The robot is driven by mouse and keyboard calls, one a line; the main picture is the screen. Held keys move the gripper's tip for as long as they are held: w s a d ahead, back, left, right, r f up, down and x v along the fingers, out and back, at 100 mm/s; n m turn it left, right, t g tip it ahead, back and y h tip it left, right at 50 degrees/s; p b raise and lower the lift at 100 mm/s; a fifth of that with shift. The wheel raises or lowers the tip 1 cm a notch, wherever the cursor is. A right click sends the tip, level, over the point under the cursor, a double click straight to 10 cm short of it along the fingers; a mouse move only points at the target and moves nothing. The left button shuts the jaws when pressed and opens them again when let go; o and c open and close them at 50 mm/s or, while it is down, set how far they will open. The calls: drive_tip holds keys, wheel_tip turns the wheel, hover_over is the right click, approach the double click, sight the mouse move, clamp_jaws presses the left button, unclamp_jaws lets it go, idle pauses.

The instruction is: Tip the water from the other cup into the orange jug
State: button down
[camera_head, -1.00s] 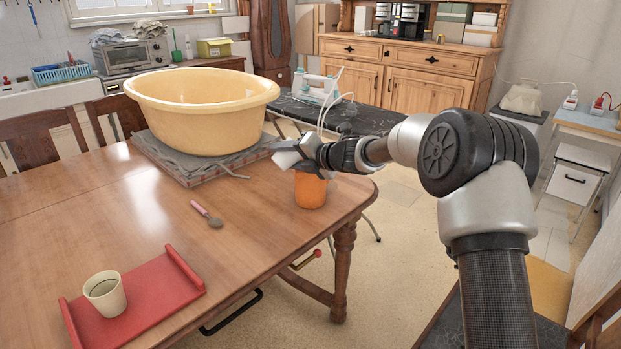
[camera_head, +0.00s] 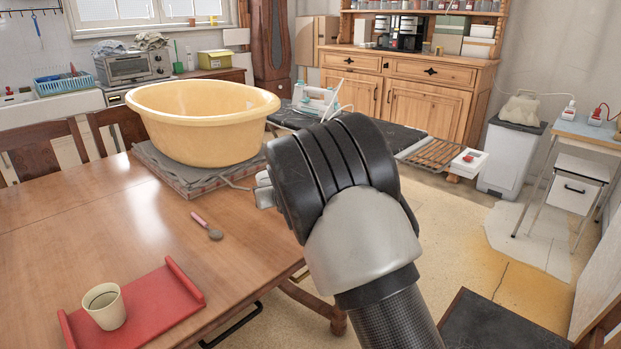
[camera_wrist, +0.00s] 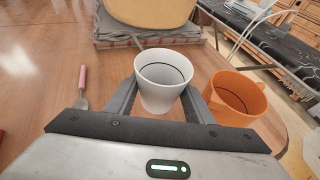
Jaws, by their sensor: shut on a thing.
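My gripper (camera_wrist: 160,92) is shut on a white cup (camera_wrist: 161,88), one finger on each side. The cup looks upright, with a dark line around its inside; I cannot tell how much water it holds. The orange jug (camera_wrist: 236,98) stands on the table just right of the cup in the wrist view, apart from it, its handle toward the far right. It also has a dark line inside. In the head view my arm hides the jug and most of the gripper. A cream cup (camera_head: 104,307) stands on the red tray (camera_head: 160,298) at the front left.
A big yellow basin (camera_head: 203,130) sits on a folded grey cloth (camera_head: 180,175) behind the cup. A pink-handled spoon (camera_head: 208,226) lies on the wooden table (camera_head: 110,225); it also shows left of my gripper (camera_wrist: 82,88). The table is clear between spoon and tray.

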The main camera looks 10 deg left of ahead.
sight(266, 175)
drive_tip(key=shift+r, duration=0.1)
drive_tip(key=shift+r+p, duration=0.75)
drive_tip(key=shift+r, duration=1.2)
